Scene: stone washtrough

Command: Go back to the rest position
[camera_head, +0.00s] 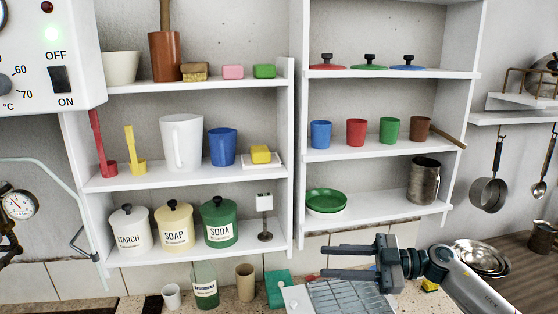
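My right gripper (327,262) reaches in from the lower right with its fingers pointing left. Its two dark fingers are apart, and I see nothing held between them. It shows in front of the ribbed washboard (345,297), below the right shelf unit. I cannot tell its exact height above the counter. My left gripper and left arm are outside the picture.
White shelves (200,178) hold jugs, scoops, soaps and labelled canisters (174,228). The right shelves hold mugs, lids, plates and a metal tankard (424,181). A glass bottle (205,286) and cups stand on the counter. Metal bowls (482,258) sit near my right arm.

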